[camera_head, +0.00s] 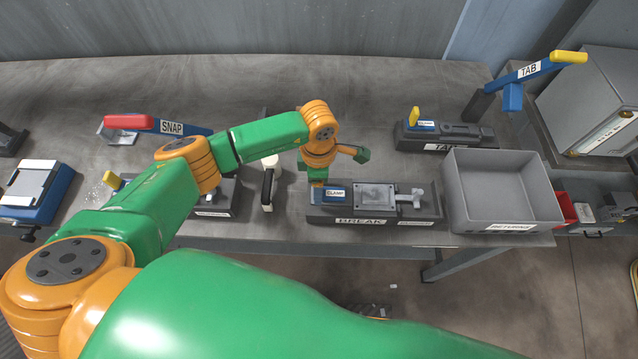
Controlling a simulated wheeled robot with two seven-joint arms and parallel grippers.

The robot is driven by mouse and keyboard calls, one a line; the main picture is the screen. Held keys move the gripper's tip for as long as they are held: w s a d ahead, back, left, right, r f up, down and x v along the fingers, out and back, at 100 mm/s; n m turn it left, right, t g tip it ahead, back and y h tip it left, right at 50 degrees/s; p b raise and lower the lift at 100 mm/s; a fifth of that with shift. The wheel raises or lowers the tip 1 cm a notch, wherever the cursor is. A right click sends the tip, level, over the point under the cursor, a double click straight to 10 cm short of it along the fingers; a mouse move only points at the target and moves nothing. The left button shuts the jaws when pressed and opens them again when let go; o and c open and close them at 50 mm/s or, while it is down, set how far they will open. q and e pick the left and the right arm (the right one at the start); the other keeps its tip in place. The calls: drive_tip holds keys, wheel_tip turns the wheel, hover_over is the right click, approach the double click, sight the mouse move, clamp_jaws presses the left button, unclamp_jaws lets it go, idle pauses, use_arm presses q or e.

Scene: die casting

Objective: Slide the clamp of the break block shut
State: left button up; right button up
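The break block (362,221) is a dark fixture near the table's front edge, labelled BREAK. Its blue clamp (335,193), labelled CLAMP, lies at the left end of the block. A grey metal casting (376,197) lies flat on the block just right of the clamp, with a narrower end reaching right. My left gripper (318,180) points down at the left end of the clamp, where the handle is mostly hidden. Its wrist covers the fingers, so I cannot tell whether it grips anything. My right gripper is out of view.
A grey RETURNS bin (500,227) stands right of the break block. The TAB block (445,136) with its yellow-handled lever (535,68) is behind. The red-handled SNAP lever (155,122) is at left. A small white-topped item (268,188) stands left of the break block.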

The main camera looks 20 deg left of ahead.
sight(332, 193)
use_arm(q)
drive_tip(key=c, duration=0.4)
drive_tip(key=shift+s+r, duration=0.2)
drive_tip(key=shift+s, duration=0.05)
clamp_jaws()
idle(0.5)
drive_tip(key=shift+d+f, duration=0.1)
drive_tip(key=shift+d, duration=0.05)
drive_tip(key=d+b, duration=0.1)
drive_tip(key=w+d+b, duration=0.1)
drive_tip(key=b, duration=0.1)
drive_tip(key=shift+d+f, duration=0.15)
drive_tip(key=shift+d, duration=0.25)
drive_tip(key=shift+r, duration=0.25)
